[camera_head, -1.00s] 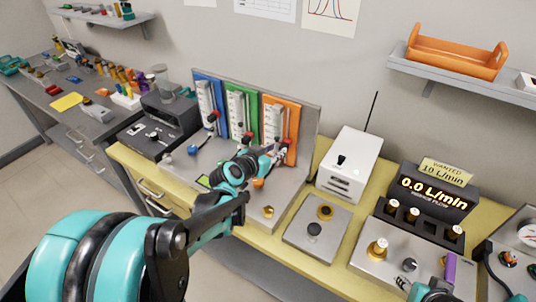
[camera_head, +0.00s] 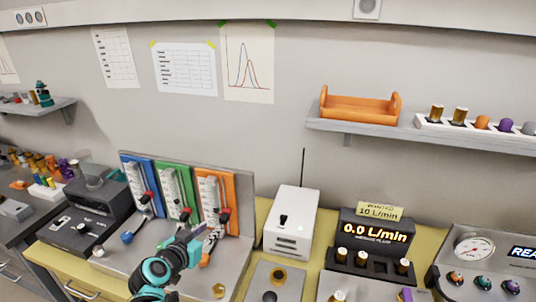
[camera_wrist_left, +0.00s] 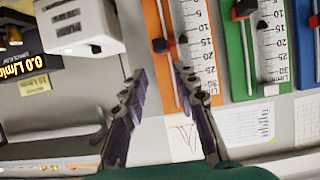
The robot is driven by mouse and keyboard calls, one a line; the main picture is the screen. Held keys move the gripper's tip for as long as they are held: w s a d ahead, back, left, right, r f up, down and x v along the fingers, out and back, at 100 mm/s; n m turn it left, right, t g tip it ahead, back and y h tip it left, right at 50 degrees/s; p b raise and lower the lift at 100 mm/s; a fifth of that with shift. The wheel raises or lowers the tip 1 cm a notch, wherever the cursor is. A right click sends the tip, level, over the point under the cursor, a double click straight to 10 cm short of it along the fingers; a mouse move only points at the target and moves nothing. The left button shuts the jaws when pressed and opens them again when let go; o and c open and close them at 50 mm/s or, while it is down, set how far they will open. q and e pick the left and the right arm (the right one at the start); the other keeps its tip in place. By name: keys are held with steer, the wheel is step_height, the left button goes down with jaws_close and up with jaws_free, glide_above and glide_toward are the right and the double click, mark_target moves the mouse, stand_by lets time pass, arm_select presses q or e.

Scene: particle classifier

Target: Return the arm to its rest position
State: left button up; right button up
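My left gripper (camera_head: 204,244) is in the lower left of the head view, in front of the panel with blue, green and orange slider strips. Its teal wrist enters from the bottom edge. In the left wrist view the left gripper (camera_wrist_left: 160,74) has its two dark fingers spread apart with nothing between them. The orange strip (camera_wrist_left: 159,45) with its scale and red-and-black slider lies beyond the fingertips; the gap to it cannot be told. My right gripper is not in view.
A white box with an antenna (camera_head: 291,222) stands right of the panel. A flow display (camera_head: 376,236) reads 0.0 L/min, and its sign (camera_head: 380,211) reads 10 L/min. An orange tray (camera_head: 358,108) sits on the wall shelf. A dark control box (camera_head: 92,215) stands left of the panel.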

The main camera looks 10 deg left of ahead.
arm_select(q)
steer(key=s+d+f+g, duration=0.2)
steer(key=s+d, duration=0.3)
steer(key=s, duration=0.3)
steer(key=s+d+f+n+g+y, duration=0.1)
steer(key=s+d+f+g, duration=0.2)
steer(key=s+d, duration=0.3)
steer(key=s+g, duration=0.1)
steer(key=s, duration=0.2)
steer(key=shift+f, duration=0.35)
